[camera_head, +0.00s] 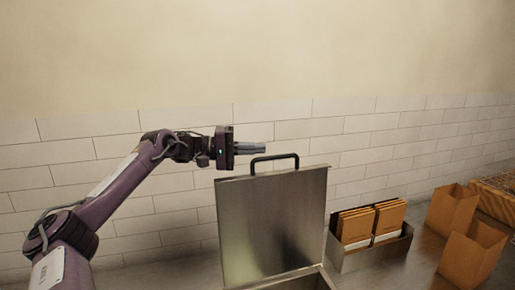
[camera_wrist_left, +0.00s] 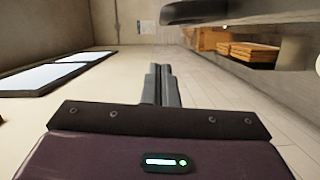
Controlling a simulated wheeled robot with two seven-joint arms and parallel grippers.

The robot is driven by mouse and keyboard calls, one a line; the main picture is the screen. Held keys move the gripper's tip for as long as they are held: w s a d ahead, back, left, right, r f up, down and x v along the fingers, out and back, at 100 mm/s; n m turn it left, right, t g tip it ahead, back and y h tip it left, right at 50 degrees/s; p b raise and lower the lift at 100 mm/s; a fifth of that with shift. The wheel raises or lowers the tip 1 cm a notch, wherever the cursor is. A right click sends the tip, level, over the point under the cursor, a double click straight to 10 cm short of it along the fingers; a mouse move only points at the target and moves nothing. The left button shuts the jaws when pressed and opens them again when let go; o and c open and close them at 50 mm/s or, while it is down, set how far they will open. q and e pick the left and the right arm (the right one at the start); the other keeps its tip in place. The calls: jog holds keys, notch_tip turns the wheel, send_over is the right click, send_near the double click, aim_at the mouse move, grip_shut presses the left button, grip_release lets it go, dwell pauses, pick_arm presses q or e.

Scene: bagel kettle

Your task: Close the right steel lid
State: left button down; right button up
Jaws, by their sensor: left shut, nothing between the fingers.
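A steel lid (camera_head: 272,225) stands open and upright on a steel box at the lower middle of the head view. A dark handle (camera_head: 274,159) is on its top edge. My left gripper (camera_head: 266,147) is shut and empty, its fingers pointing right. In the head view the fingertips show just above the handle's left part; I cannot tell whether they touch it. The shut fingers also show in the left wrist view (camera_wrist_left: 161,85). A grey shape at the upper right of the wrist view may be the lid, seen edge-on. My right gripper is not in view.
A steel holder (camera_head: 345,258) with brown packets (camera_head: 356,224) stands right of the lid. Open paper bags (camera_head: 472,258) and a wicker basket (camera_head: 502,186) are farther right. A tiled wall (camera_head: 80,156) rises behind. The air left of the lid is taken up by my left arm.

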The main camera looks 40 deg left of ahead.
pick_arm(q)
jog(key=shift+s+d+f+p, duration=0.15)
jog(key=shift+s+d, duration=0.15)
jog(key=shift+d, duration=0.2)
jog(key=shift+s+d+p, duration=0.2)
jog(key=shift+s+d, duration=0.1)
jog(key=shift+d, duration=0.2)
jog(key=shift+s+d+f+p, duration=0.15)
jog(key=shift+s+d, duration=0.15)
jog(key=shift+d, duration=0.2)
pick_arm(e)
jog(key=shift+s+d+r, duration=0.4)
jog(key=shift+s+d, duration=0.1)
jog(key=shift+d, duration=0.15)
